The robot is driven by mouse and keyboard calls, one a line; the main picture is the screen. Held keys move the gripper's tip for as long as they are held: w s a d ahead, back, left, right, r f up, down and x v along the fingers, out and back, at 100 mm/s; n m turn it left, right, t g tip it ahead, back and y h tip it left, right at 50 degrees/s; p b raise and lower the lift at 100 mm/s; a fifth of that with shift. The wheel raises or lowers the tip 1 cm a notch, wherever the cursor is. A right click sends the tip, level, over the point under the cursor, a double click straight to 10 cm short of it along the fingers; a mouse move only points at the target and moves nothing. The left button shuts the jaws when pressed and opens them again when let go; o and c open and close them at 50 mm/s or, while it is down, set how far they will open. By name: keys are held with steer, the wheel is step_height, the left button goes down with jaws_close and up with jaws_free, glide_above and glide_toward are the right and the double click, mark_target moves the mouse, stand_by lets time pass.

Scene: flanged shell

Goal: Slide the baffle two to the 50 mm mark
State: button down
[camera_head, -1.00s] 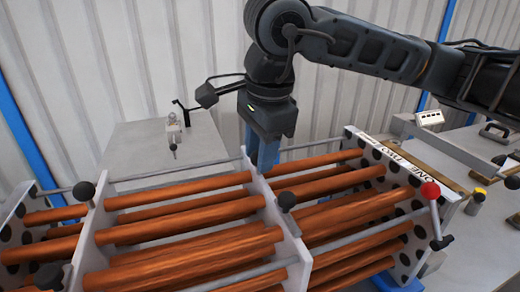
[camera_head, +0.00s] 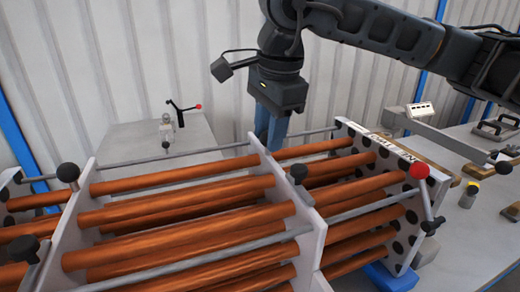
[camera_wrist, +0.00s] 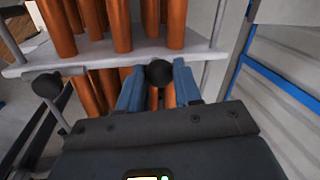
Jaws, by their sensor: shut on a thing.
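The white baffle plate (camera_head: 285,195) gripped by my gripper stands upright across the copper tubes, in the middle of the head view. It also shows in the wrist view (camera_wrist: 110,52). My gripper (camera_head: 270,128) is at the plate's far top end, on its right side. In the wrist view its blue fingers (camera_wrist: 158,85) are shut around a black knob (camera_wrist: 159,72) beside the plate. A second black knob (camera_head: 298,172) stands nearer on the same plate. Another white plate (camera_head: 78,215) stands to the left. I cannot read which is baffle two, and no 50 mm mark is legible.
A perforated end plate (camera_head: 385,160) with partly legible lettering bounds the tubes on the right. Copper tubes (camera_head: 185,180) fill the left span. A grey table (camera_head: 130,138) stands behind, and a bench (camera_head: 470,150) to the right.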

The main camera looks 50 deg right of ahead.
steer(key=shift+s+d, duration=0.25)
steer(key=shift+d, duration=0.15)
steer(key=c, duration=0.8)
jaws_free()
steer(key=shift+r, duration=0.1)
steer(key=r, duration=0.2)
steer(key=s+r, duration=0.1)
steer(key=r, duration=0.4)
steer(key=shift+s+a+r+b, duration=0.2)
steer(key=shift+a+b, duration=0.15)
steer(key=shift+r, duration=0.1)
